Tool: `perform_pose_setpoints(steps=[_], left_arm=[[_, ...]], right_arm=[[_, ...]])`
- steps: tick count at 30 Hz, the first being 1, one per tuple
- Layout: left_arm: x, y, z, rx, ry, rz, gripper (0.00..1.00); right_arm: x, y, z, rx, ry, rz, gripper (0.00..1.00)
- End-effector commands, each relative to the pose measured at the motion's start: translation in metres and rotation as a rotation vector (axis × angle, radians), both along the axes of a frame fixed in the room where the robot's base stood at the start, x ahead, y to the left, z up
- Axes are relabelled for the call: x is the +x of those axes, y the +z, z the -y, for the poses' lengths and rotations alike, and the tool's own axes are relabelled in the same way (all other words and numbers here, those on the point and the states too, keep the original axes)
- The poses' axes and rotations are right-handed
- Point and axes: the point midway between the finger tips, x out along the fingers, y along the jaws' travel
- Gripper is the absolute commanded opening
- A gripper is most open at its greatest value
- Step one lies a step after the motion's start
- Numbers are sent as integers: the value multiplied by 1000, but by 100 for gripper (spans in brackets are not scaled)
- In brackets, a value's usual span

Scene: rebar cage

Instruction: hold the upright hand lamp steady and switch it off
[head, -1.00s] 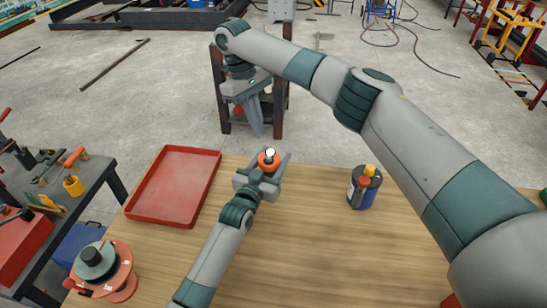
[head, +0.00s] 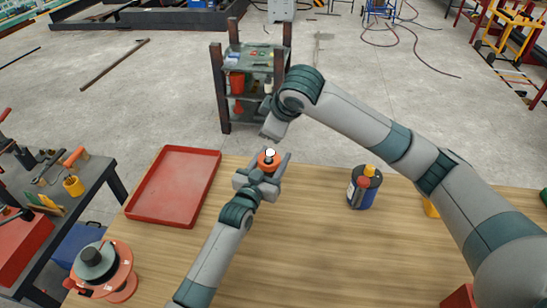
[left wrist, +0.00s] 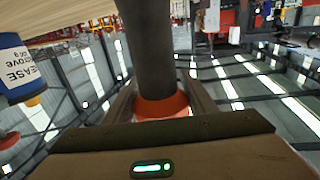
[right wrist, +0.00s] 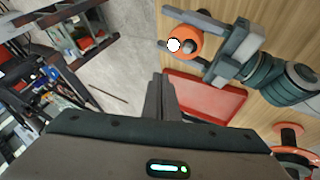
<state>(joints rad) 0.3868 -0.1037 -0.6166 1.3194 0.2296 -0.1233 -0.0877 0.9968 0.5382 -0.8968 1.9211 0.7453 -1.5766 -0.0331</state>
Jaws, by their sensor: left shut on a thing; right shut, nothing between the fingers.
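The hand lamp (head: 267,163) stands at the table's far edge, orange with a white top. My left gripper (head: 264,170) is shut around it. In the left wrist view the lamp's dark shaft (left wrist: 148,50) and orange part (left wrist: 160,105) show between the fingers. In the right wrist view its orange head (right wrist: 188,40) and white tip are at the top. My right gripper (head: 268,132) is shut and empty, beyond and above the lamp, apart from it. Its closed fingers also show in the right wrist view (right wrist: 160,95). I cannot make out the lamp's switch.
An empty red tray (head: 172,187) lies left of the lamp. A blue labelled container (head: 366,188) with a yellow top stands to the right. An orange spool (head: 103,270) is at the front left. The table between them is clear. A shelf cart (head: 232,85) stands beyond the table.

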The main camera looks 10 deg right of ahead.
Motion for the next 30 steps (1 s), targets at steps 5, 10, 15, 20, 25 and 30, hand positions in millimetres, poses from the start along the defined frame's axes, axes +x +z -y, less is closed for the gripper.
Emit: perform_pose_setpoints(steps=[5,10,15,20,25,30], left_arm=[[0,-1,0,2,0,-2,20],[0,-1,0,1,0,-2,20],[0,-1,0,1,0,-2,20],[0,-1,0,1,0,-2,20],[0,-1,0,1,0,-2,20],[0,-1,0,0,0,-2,20]], right_arm=[[-14,20,6,22,40,118,0],[-20,29,8,29,54,167,0],[-21,31,8,30,57,174,0],[-21,30,8,29,57,174,0],[-21,28,8,30,58,173,0],[-21,20,8,30,57,171,0]])
